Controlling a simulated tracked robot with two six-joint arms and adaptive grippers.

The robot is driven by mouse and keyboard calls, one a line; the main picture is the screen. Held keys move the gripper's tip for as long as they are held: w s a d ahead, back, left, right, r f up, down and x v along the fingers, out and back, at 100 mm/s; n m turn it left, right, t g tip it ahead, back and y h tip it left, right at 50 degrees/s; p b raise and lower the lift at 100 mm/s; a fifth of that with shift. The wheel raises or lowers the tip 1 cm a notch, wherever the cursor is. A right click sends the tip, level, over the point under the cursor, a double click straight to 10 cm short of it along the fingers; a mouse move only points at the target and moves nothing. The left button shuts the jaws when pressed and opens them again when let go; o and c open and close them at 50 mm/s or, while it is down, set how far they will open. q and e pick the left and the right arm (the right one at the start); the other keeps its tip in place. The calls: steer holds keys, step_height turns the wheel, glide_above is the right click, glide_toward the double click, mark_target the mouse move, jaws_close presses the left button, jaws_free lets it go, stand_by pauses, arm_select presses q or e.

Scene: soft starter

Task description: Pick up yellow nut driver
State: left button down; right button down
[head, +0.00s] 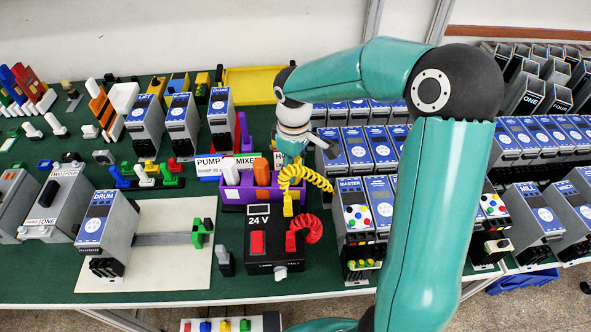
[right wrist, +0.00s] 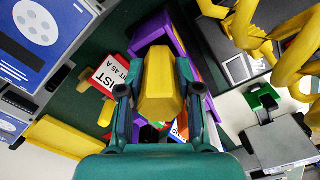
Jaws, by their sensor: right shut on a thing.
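The yellow nut driver shows its thick, faceted yellow handle (right wrist: 160,88) in the right wrist view. My right gripper (right wrist: 160,98) is shut on it, with one finger on each side of the handle. In the head view my right gripper (head: 291,155) points down over the right end of the purple holder (head: 233,192); the driver is hidden there behind the gripper and coiled cable. Purple holder walls also show beside the handle in the right wrist view (right wrist: 150,32). I cannot tell whether the driver's shaft is still in the holder. My left gripper is not in view.
A white handle (head: 231,171) and an orange handle (head: 262,172) stand in the holder. A yellow coiled cable (head: 312,174) hangs close to the gripper, above a black 24 V box (head: 281,252). Blue-labelled grey modules (head: 359,150) stand in rows right of it.

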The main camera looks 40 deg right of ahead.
step_height(320, 180, up, 18)
steer(key=shift+r, duration=0.2)
stand_by(0.4)
steer(key=c, duration=1.4)
jaws_free()
jaws_close()
